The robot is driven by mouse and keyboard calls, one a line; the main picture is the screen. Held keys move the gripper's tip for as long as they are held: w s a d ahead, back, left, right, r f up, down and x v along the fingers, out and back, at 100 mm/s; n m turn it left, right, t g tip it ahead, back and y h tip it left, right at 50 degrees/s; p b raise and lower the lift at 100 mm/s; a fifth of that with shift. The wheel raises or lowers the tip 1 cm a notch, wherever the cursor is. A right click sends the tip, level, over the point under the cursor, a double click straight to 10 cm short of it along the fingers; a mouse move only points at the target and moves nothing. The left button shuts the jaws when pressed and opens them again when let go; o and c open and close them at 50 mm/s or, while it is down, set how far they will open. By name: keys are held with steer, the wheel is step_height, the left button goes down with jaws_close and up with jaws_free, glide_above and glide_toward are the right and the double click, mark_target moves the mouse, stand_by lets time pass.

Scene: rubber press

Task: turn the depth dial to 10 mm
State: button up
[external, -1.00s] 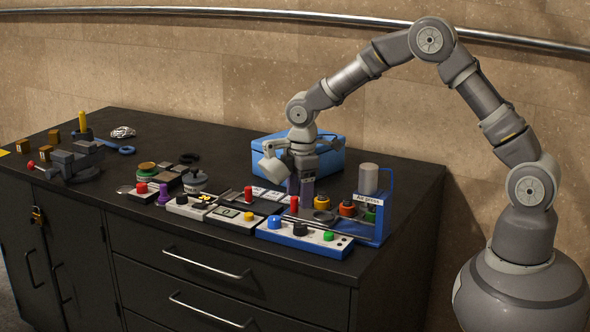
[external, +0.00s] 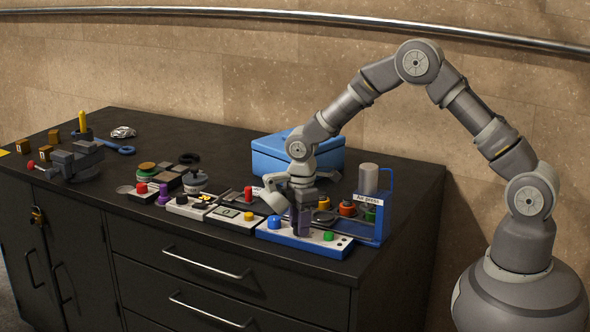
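A white control panel with a blue edge (external: 342,247) lies at the front of the worktop, before the air press (external: 368,224). On it are a blue knob (external: 274,222) at the left and a green button (external: 328,236) at the right. The black dial seen there earlier is now hidden by the fingers. I cannot tell whether they touch it, or how far apart they are. The dial's setting cannot be read.
A blue box (external: 275,154) stands behind my gripper. Orange and black parts (external: 347,208) stand close on the right. The worktop's front edge is just before the panel.

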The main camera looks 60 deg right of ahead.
steer(key=c, duration=0.3)
steer(key=m+p, duration=0.1)
steer(key=m, duration=0.4)
steer(key=shift+w+r+m+p, duration=0.1)
steer(key=shift+w+m+p, duration=0.05)
steer(key=shift+m+p, duration=0.25)
steer(key=m+p, duration=0.1)
steer(key=m, duration=0.4)
steer(key=shift+m, duration=0.4)
steer(key=shift+d, duration=0.1)
steer(key=o, duration=1)
